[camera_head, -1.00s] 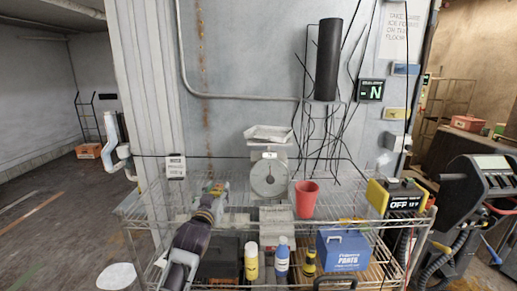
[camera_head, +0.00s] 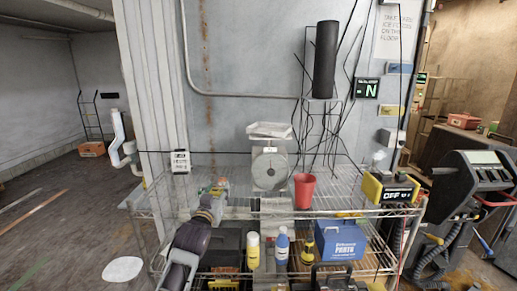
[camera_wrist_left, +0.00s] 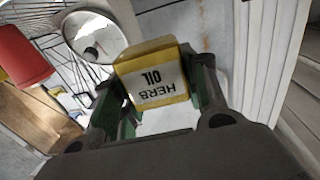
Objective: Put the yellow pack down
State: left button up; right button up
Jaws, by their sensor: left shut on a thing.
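The yellow pack (camera_wrist_left: 152,75), with a white label reading HERB OIL, is between the fingers of my left gripper (camera_wrist_left: 158,100) in the left wrist view. The fingers are shut on it from both sides. In the head view my left gripper (camera_head: 218,190) is over the left part of the wire rack's top shelf (camera_head: 345,185), and the pack is too small to make out clearly. I cannot tell whether the pack touches the shelf. My right gripper cannot be made out.
A scale (camera_head: 269,167) stands right of my left gripper, with a red cup (camera_head: 304,191) beyond it. A yellow-black power unit (camera_head: 388,188) sits at the shelf's right end. Bottles and a blue parts box (camera_head: 340,243) stand below. Bare wire shows between cup and power unit.

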pick_arm(q)
jog(key=shift+s+f, duration=0.1)
jog(key=shift+s, duration=0.1)
jog(key=shift+f, duration=0.15)
jog(key=shift+a+f, duration=0.1)
jog(key=shift+f, duration=0.4)
jog(key=shift+s+f, duration=0.1)
jog(key=shift+f, duration=0.15)
jog(key=s+a+f+y, duration=0.1)
jog(key=s+a+f, duration=0.2)
jog(key=s+f, duration=0.7)
jog(key=s+a+f+n+p, duration=0.1)
jog(key=s+a+f, duration=0.3)
jog(key=s+f, duration=0.7)
jog(key=shift+a+f+y, duration=0.2)
jog(key=shift+f+y, duration=0.2)
jog(key=shift+f, duration=0.05)
pick_arm(e)
jog(key=shift+s+a+r, duration=0.2)
jog(key=shift+s+r, duration=0.2)
jog(key=shift+s, duration=0.25)
